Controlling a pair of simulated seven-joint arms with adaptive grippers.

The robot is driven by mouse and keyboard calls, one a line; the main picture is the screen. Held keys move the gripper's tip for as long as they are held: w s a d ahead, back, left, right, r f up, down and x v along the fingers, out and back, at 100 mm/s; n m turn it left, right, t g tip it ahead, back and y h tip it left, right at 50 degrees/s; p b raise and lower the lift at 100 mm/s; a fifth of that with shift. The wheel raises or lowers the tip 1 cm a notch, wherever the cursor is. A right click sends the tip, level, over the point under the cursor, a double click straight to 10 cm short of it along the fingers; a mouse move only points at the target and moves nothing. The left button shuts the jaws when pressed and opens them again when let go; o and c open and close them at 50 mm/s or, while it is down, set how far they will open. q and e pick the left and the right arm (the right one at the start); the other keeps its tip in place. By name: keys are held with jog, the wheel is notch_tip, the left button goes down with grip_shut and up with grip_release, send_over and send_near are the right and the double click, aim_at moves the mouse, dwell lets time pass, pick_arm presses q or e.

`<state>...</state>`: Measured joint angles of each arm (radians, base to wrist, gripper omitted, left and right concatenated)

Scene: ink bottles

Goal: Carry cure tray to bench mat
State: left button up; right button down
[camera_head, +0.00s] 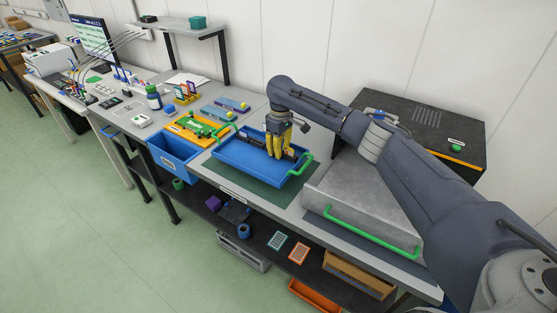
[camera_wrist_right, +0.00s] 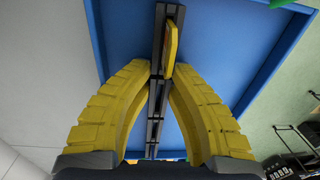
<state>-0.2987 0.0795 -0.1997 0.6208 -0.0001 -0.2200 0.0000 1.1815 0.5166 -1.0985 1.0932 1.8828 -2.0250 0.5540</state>
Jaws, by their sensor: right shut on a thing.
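The cure tray (camera_head: 232,154) is a blue shallow tray with a green handle at each end and a dark bar across its middle. My right gripper (camera_head: 276,154) has yellow fingers and reaches down into the tray from above. In the right wrist view, the fingers (camera_wrist_right: 157,75) close on the dark bar (camera_wrist_right: 158,20), with the blue tray floor (camera_wrist_right: 120,30) behind. The bench mat (camera_head: 270,197) is dark green and shows in front of and beside the tray. I cannot tell whether the tray touches it. My left gripper is out of view.
A grey box with a green handle (camera_head: 372,233) stands right of the mat. A yellow board with green parts (camera_head: 197,128) and a blue bin (camera_head: 174,163) are to the left. A black cabinet (camera_head: 425,128) stands behind. A lower shelf holds small items.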

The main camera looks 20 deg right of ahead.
jog(key=shift+f, duration=2.1)
jog(key=c, duration=1.4)
grip_release()
jog(key=shift+f, duration=0.1)
jog(key=r, duration=1.2)
jog(key=shift+w+d, duration=0.15)
jog(key=shift+d, duration=0.15)
